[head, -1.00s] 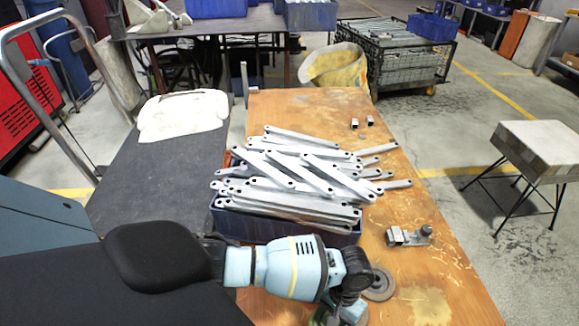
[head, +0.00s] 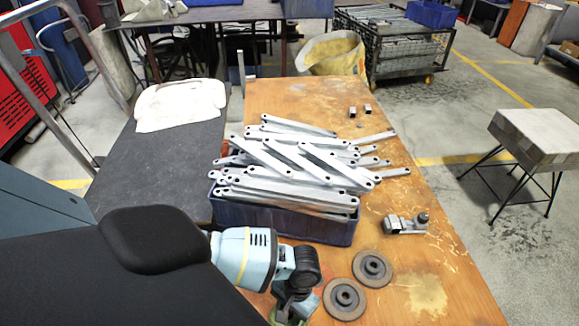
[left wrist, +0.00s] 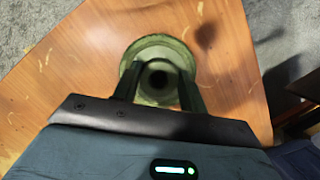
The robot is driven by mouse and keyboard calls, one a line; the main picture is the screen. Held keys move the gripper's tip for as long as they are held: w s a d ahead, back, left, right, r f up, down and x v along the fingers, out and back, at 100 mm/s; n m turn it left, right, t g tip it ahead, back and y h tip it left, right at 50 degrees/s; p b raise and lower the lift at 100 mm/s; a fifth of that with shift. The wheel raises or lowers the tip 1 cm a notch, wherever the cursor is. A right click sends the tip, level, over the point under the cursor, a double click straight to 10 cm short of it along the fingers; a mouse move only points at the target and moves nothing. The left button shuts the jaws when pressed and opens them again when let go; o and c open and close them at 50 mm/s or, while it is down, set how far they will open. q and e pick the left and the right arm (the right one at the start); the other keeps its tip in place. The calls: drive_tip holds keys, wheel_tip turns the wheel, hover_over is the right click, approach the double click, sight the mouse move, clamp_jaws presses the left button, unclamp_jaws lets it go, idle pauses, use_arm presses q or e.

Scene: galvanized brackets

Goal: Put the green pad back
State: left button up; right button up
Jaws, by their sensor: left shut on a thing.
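The green pad (left wrist: 158,52) is a round, dull green disc with a dark round centre, seen from above in the left wrist view. My left gripper (left wrist: 157,80) is shut on it, with a finger on each side of the dark centre. In the head view my left gripper (head: 290,306) is at the bottom, in front of the blue crate, and a sliver of green shows below it. Most of the pad is hidden there. I cannot tell its height above the wooden table. My right gripper is in neither view.
Two grey-brown discs (head: 372,268) (head: 344,298) lie on the wooden table (head: 425,300) right of my left gripper. A metal clamp-like part (head: 405,224) lies behind them. The blue crate (head: 285,227) is heaped with galvanized brackets (head: 300,165). The table's right side is mostly clear.

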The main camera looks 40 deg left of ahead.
use_arm(q)
drive_tip(key=shift+f, duration=0.55)
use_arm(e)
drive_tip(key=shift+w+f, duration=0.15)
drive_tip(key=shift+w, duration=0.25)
use_arm(q)
drive_tip(key=o, duration=0.9)
drive_tip(key=shift+f, duration=0.1)
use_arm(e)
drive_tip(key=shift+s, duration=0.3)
use_arm(q)
drive_tip(key=shift+w+r, duration=0.1)
drive_tip(key=shift+r, duration=0.1)
drive_tip(key=p+v, duration=0.2)
drive_tip(key=v, duration=1)
drive_tip(key=shift+p, duration=0.35)
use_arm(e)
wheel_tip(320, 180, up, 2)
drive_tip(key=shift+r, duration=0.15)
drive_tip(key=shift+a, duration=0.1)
